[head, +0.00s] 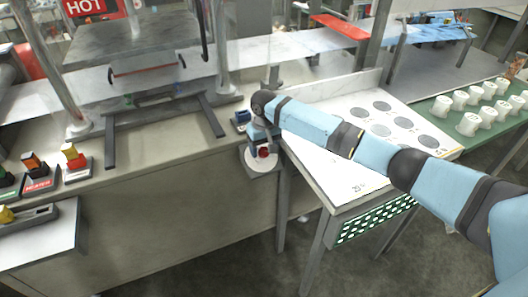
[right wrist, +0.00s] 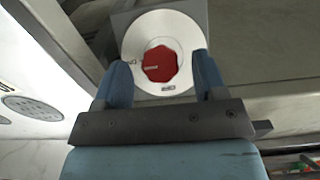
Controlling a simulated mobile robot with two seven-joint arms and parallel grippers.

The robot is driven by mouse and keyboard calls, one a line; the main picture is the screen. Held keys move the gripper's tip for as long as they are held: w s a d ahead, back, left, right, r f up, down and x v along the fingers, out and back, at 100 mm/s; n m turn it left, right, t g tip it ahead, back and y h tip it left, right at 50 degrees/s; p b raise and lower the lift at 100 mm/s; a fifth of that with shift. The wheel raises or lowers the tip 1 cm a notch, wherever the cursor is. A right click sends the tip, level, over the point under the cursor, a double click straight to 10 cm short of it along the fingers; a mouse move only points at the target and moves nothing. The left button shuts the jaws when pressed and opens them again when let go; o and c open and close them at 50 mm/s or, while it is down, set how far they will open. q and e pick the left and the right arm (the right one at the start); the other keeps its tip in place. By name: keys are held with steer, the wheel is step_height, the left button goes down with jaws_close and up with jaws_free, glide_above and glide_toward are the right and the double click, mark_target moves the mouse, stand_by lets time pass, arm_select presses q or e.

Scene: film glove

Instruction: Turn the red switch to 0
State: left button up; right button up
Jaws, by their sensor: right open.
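The red switch (right wrist: 160,64) is a lobed red knob with a pale pointer line, at the centre of a round white plate (right wrist: 186,35) with small labels I cannot read. In the right wrist view the pointer line runs roughly sideways, toward the left. In the head view the red switch (head: 263,152) shows on the bench front, partly covered by my right arm. My right gripper (right wrist: 163,75) is open, with one blue finger on each side of the knob. I cannot tell whether the fingers touch it. My left gripper is not in view.
A white-topped table (head: 330,172) with grey discs stands right of the switch, beside a green surface (head: 440,105) with several white cups. A press-like machine under a HOT sign (head: 86,8) stands at the back left. Coloured blocks (head: 72,156) sit at the left.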

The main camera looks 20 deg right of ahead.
steer(key=shift+f, duration=0.75)
steer(key=c, duration=0.9)
